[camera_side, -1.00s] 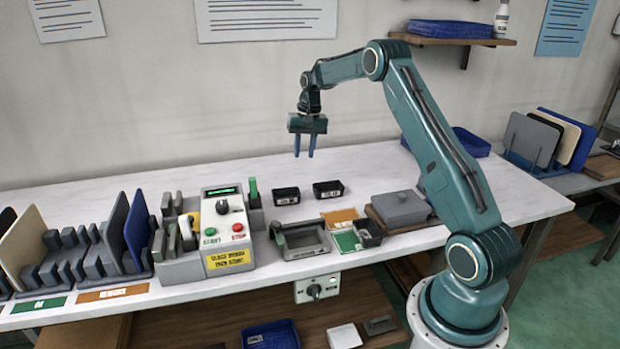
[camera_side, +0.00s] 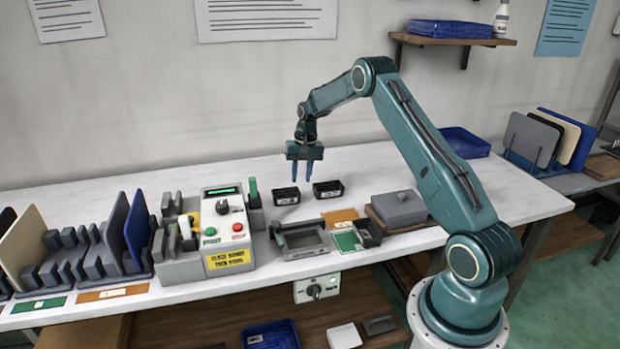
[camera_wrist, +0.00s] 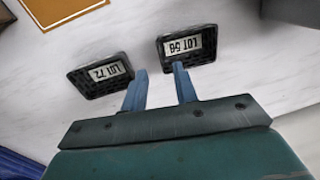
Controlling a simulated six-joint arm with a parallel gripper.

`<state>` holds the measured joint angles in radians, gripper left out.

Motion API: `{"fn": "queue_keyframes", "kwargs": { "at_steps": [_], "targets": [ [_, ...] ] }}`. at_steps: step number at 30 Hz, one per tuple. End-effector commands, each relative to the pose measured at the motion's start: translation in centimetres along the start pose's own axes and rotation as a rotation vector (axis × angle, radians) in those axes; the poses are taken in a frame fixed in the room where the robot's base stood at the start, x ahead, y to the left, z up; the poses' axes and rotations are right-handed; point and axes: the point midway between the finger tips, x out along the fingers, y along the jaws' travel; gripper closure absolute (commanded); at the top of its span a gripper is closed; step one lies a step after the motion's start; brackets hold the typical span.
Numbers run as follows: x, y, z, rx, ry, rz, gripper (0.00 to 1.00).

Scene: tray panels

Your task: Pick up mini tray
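Two small black mini trays with white labels stand side by side on the white bench. The left one (camera_side: 286,196) appears to be labelled LOT 58 in the wrist view (camera_wrist: 188,55). The right one (camera_side: 328,190) reads LOT 72 in the wrist view (camera_wrist: 101,81). My gripper (camera_side: 301,178) points down, open and empty, above and apparently just behind the two trays. In the wrist view, its blue fingertips (camera_wrist: 160,70) lie near the inner ends of both trays. I cannot tell the exact height of the fingertips above the bench.
A control box (camera_side: 225,232) with buttons stands left of the trays. A grey fixture (camera_side: 303,255) lies in front of them. Orange (camera_side: 340,216) and green cards, a small dark bin (camera_side: 368,234) and a grey lidded block (camera_side: 402,209) sit to the right. The bench behind is clear.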

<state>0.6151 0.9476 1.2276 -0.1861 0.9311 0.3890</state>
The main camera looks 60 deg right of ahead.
Motion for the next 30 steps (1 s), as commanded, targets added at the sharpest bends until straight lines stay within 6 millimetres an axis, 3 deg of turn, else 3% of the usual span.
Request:
{"fn": "queue_keyframes", "kwargs": {
  "at_steps": [8,21,30],
  "targets": [
    [0.4,0.0,0.0,0.000,-0.001,0.000,0.71],
    [4.7,-0.1,-0.1,0.000,-0.002,0.001,0.71],
    [5.3,-0.1,-0.2,0.000,0.001,0.000,0.71]
  ]
}}
